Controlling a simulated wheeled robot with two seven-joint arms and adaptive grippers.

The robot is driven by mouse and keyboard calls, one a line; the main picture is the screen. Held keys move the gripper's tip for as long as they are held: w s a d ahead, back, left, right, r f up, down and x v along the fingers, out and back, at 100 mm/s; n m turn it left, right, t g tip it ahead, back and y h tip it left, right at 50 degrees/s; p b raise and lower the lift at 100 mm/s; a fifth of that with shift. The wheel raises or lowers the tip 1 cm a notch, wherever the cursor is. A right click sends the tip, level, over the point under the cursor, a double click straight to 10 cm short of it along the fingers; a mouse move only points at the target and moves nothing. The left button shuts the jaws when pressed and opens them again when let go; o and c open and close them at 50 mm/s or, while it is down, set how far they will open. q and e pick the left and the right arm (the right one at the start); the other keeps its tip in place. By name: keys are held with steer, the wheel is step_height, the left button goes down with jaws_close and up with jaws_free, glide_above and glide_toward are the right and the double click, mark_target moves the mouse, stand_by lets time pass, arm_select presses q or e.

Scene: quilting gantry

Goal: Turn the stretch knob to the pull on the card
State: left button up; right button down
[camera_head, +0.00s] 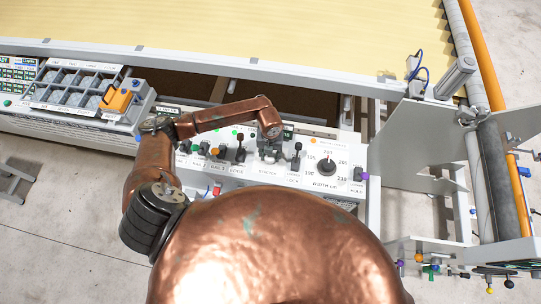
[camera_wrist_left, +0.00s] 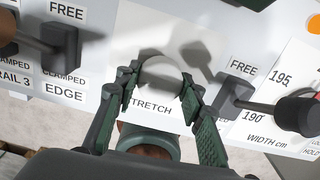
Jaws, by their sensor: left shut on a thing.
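The stretch knob (camera_wrist_left: 160,72) is a pale round knob above the word STRETCH in the left wrist view. My left gripper (camera_wrist_left: 159,86) is shut on it, with one dark green finger on each side. In the head view my left gripper (camera_head: 270,148) reaches down to the grey panel (camera_head: 310,179) above the STRETCH label and hides most of the knob. The knob's scale and setting cannot be read. I cannot make out the card or its pull value. My right gripper is not in view.
Left of the knob stands the EDGE lever (camera_wrist_left: 62,48); right of it stands another clamp lever (camera_wrist_left: 232,95). Further right is the black WIDTH dial (camera_head: 325,167). A tray of compartments (camera_head: 75,85) with an orange piece (camera_head: 118,99) lies left. Yellow fabric (camera_head: 230,25) stretches behind.

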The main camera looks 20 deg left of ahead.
mark_target(270, 156)
arm_select(q)
steer(key=shift+f+m+b, duration=0.1)
steer(key=shift+m+b, duration=0.6)
steer(key=shift+b, duration=0.1)
steer(key=m+b, duration=1.5)
steer(key=shift+w+f+b, duration=0.1)
steer(key=shift+b, duration=0.2)
steer(key=shift+m+b, duration=1.9)
steer(key=shift+m, duration=0.3)
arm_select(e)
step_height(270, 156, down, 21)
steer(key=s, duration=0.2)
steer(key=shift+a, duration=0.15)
arm_select(q)
steer(key=shift+r, duration=0.2)
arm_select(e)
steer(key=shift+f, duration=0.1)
arm_select(q)
steer(key=o, duration=1.2)
steer(key=shift+c, duration=0.2)
step_height(270, 156, up, 12)
